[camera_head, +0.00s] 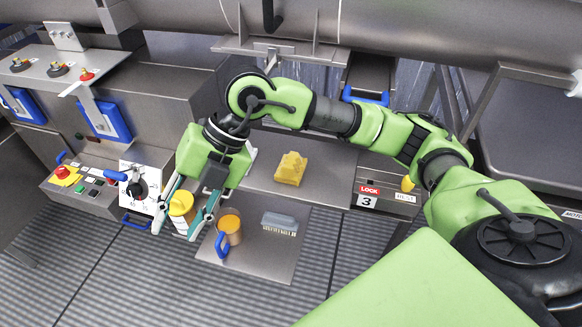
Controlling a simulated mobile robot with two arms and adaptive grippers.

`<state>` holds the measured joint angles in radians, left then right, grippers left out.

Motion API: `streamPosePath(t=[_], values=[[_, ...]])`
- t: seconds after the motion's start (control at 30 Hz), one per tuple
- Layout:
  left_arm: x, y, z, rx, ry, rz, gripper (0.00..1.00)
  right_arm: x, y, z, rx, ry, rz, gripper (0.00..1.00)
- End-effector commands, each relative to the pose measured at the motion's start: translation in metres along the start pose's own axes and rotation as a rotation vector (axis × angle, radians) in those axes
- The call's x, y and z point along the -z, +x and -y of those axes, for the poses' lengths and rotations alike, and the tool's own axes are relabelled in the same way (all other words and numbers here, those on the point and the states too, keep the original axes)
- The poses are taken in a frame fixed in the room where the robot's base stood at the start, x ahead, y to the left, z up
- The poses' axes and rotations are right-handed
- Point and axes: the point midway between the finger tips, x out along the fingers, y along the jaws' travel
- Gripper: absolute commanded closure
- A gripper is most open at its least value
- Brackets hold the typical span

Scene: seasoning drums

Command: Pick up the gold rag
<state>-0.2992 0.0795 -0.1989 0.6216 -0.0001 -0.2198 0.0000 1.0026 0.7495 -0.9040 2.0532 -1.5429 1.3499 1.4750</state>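The gold rag (290,168) lies crumpled on the grey metal shelf (325,180) near the middle of the head view. My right gripper (181,214) is to the left of the rag and apart from it. Its fingers are on either side of a container with a yellow upper part and a white lower part (182,205); it appears to be held between them, with no support visible beneath it. My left gripper is not in view.
An orange mug with a blue handle (229,229) and a grey brush (280,222) are on the lower metal plate (270,262), below the rag. A control panel with a dial (140,188) stands left of my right gripper.

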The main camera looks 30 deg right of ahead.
Motion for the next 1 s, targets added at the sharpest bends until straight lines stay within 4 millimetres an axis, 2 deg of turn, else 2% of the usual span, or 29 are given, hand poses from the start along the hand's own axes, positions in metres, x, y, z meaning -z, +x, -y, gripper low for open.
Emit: streamPosePath(t=[0.03, 0.1, 0.2, 0.3, 0.43, 0.57, 0.73, 1.0], values=[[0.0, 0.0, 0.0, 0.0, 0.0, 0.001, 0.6, -0.029, -0.019, 0.024, 0.118, 0.04, 0.103, 0.65], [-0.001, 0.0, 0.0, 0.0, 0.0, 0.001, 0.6, -0.062, -0.05, 0.059, 0.274, 0.118, 0.239, 0.65], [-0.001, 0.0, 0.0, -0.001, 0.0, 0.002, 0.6, -0.095, -0.1, 0.099, 0.444, 0.238, 0.419, 0.65], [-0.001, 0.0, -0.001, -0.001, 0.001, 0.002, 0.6, -0.113, -0.145, 0.124, 0.554, 0.343, 0.559, 0.65], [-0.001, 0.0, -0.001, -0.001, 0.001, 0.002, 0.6, -0.121, -0.179, 0.142, 0.628, 0.427, 0.66, 0.65], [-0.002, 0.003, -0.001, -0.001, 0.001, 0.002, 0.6, -0.126, -0.183, 0.154, 0.65, 0.453, 0.686, 0.65], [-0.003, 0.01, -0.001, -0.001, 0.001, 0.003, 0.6, -0.136, -0.166, 0.172, 0.652, 0.455, 0.682, 0.65], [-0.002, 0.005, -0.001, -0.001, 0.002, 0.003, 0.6, -0.156, -0.142, 0.2, 0.65, 0.451, 0.684, 0.65]])
